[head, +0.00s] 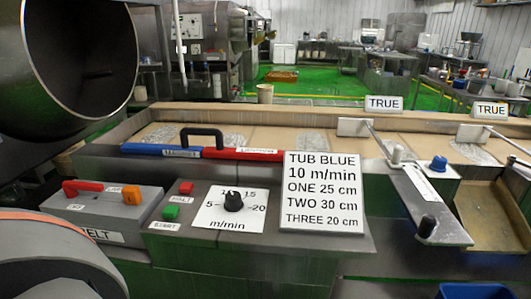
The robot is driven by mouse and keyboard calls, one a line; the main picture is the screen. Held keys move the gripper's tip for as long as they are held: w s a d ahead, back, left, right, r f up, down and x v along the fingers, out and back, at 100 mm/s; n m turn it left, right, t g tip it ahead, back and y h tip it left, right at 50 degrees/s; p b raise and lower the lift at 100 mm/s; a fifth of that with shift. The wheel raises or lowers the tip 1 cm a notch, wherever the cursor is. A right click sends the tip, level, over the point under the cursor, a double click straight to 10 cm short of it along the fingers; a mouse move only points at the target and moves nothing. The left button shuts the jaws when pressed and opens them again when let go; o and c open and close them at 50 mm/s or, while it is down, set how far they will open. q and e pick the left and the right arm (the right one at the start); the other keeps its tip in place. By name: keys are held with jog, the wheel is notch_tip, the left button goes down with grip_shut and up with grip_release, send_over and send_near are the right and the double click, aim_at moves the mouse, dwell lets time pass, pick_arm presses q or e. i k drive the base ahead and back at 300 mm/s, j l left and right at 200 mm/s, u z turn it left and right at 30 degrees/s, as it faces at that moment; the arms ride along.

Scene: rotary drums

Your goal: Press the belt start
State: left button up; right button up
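The belt control panel (262,240) is a grey console at the front middle. A green button (171,211) sits near its left edge, with a small label below it that seems to read START. A red button (186,187) sits just behind it, above a label that seems to read HALT. A black knob (233,201) stands on a white m/min dial plate (211,222) to the right. The tan belt (270,140) runs across behind the panel with grey patches of material on it. Neither of my grippers shows in the head view.
A grey box (125,205) with a red lever (82,187) and orange block stands left of the panel.

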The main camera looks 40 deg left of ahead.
aim_at(170, 211)
jog(key=u, duration=2)
